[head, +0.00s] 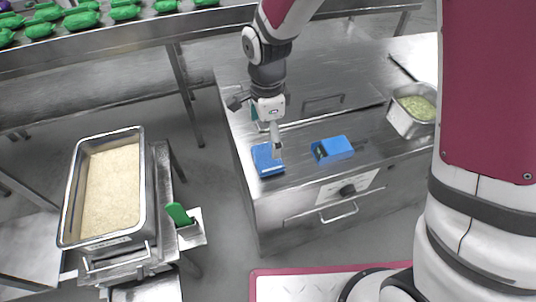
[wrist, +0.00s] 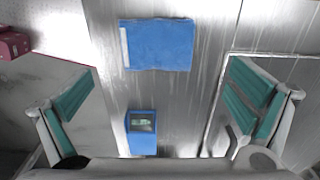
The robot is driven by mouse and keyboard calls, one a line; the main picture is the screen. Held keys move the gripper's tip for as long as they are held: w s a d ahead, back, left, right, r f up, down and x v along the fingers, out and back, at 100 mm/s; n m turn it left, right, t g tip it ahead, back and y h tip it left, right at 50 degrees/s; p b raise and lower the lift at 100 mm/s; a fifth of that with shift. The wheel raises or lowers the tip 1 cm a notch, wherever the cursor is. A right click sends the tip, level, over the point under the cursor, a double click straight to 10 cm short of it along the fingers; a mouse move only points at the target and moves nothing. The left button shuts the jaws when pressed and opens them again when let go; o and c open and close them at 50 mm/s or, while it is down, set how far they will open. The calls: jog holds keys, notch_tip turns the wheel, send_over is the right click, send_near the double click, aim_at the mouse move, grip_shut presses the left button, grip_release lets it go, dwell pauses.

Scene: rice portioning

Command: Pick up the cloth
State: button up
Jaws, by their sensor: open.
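A blue cloth (head: 268,161) lies flat on the steel counter near its left front corner. In the wrist view the cloth (wrist: 158,45) is a blue rectangle with a pale strip along its left edge, at the top centre. My gripper (head: 266,128) is just above and behind the cloth in the head view, and one finger covers part of its far edge. In the wrist view my gripper (wrist: 160,88) has its teal-padded fingers wide apart, with nothing between them. I cannot tell the exact height above the cloth.
A blue box (head: 334,149) sits right of the cloth; the wrist view shows it too (wrist: 143,143). A steel pan (head: 410,122) with greenish contents stands at the counter's right. A deep tray of rice (head: 68,205) stands left, by a green-handled item (head: 179,214). Green items line the back conveyor (head: 150,30).

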aim_at(267, 156)
jog(key=shift+s+f+p, duration=0.15)
jog(key=shift+f+p, duration=0.05)
jog(key=shift+f, duration=1.75)
jog(key=shift+s+f+p, duration=0.1)
jog(key=shift+f+p, duration=0.1)
jog(key=shift+f, duration=1.7)
jog(key=shift+c, duration=0.6)
jog(key=c, duration=1)
jog(key=shift+o, duration=0.2)
jog(key=shift+r, duration=0.15)
